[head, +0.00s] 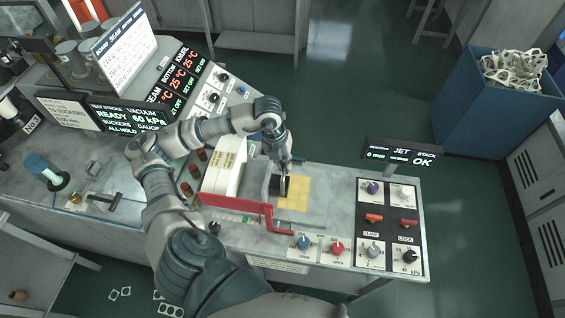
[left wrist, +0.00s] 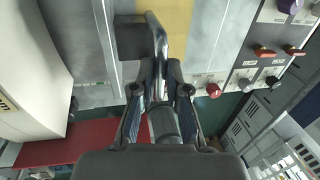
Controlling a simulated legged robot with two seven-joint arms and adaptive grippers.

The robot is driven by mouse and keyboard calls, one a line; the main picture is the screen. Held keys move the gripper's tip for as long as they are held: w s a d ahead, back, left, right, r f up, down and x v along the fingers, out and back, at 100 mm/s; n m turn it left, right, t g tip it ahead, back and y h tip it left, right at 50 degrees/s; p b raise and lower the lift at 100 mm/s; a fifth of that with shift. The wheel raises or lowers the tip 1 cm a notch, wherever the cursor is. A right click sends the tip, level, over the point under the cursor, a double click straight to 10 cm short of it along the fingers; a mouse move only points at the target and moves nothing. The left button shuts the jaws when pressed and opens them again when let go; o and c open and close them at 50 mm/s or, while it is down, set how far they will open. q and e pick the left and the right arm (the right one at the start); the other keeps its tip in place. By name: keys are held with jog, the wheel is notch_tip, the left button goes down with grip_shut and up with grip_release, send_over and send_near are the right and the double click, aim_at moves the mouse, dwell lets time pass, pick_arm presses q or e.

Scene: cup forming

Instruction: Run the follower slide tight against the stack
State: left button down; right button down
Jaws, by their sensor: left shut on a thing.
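My left gripper (head: 283,170) reaches down over the bench top. In the left wrist view its two fingers (left wrist: 160,80) are closed on a grey metal handle (left wrist: 158,42). The handle joins a dark block (left wrist: 130,40), which looks like the follower slide; the block also shows in the head view (head: 277,187). A yellow pad (head: 296,194) lies right beside the block. A white upright body with a label (head: 222,172) stands to the left, apart from the block. I cannot tell which part is the stack. My right gripper is out of view.
A red bar (head: 237,205) runs along the front left of the slide area. A knob panel (head: 387,222) is to the right, with a blue knob (head: 304,243) and red knob (head: 337,247) at the front. The stack display (head: 402,154) reads OK. A blue bin (head: 503,100) stands beyond.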

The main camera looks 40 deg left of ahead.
pick_arm(q)
jog(key=c, duration=1.2)
grip_release()
jog(key=shift+d, duration=0.1)
jog(key=r, duration=0.4)
jog(key=a+r, duration=0.1)
jog(key=r, duration=0.2)
jog(key=s+a+r, duration=0.1)
jog(key=r, duration=0.3)
jog(key=shift+a+r, duration=0.1)
jog(key=shift+r, duration=0.25)
jog(key=shift+f, duration=0.1)
